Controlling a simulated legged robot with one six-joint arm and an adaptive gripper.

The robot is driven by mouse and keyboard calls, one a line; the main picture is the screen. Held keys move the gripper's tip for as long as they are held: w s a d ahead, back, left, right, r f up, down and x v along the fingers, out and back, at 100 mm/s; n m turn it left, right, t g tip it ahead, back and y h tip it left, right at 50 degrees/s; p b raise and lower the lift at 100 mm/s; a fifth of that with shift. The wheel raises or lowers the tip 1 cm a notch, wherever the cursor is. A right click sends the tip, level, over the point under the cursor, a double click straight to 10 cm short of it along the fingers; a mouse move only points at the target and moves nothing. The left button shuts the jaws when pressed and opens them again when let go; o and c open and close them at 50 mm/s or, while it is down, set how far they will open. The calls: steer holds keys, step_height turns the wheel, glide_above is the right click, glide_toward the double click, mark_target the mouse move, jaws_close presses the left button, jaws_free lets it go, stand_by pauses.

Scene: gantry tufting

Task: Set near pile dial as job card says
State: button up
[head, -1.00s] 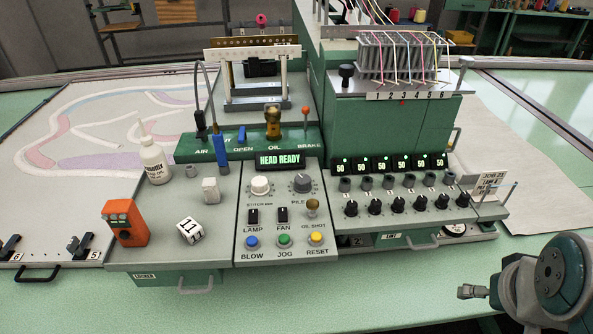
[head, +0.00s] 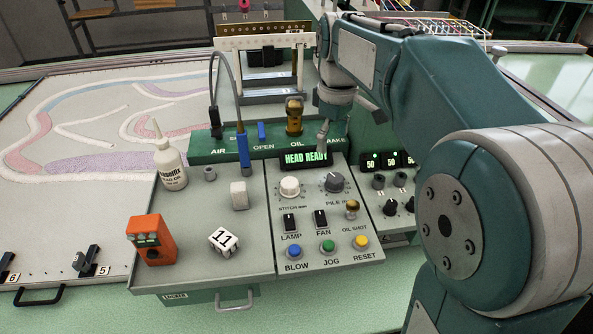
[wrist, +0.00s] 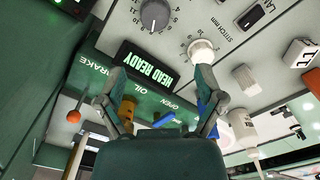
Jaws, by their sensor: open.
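The pile dial (head: 334,182) is a dark grey knob on the grey control panel, right of the white stitch dial (head: 289,187). In the wrist view the pile dial (wrist: 155,13) is at the top with a scale around it, and the stitch dial (wrist: 202,50) is lower right of it. Its setting is too small to read surely. My gripper (head: 322,138) hangs above the panel's back edge, just behind the pile dial and apart from it. In the wrist view my gripper (wrist: 160,85) is open and empty. The job card is hidden behind my arm.
The lit HEAD READY display (head: 304,160) and brass oil knob (head: 294,116) stand close to my gripper. Buttons (head: 327,247) line the panel's front.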

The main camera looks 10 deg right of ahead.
glide_above(333, 176)
steer(key=d, duration=0.1)
step_height(333, 176, down, 5)
steer(key=shift+r, duration=0.15)
steer(key=f, duration=0.2)
steer(key=a+f, duration=0.1)
steer(key=f, duration=0.2)
steer(key=shift+a+f, duration=0.35)
steer(key=shift+f, duration=0.05)
steer(key=shift+d+f, duration=0.15)
steer(key=shift+d, duration=0.45)
steer(key=c, duration=1.1)
steer(key=shift+a, duration=0.25)
steer(key=shift+c, duration=0.2)
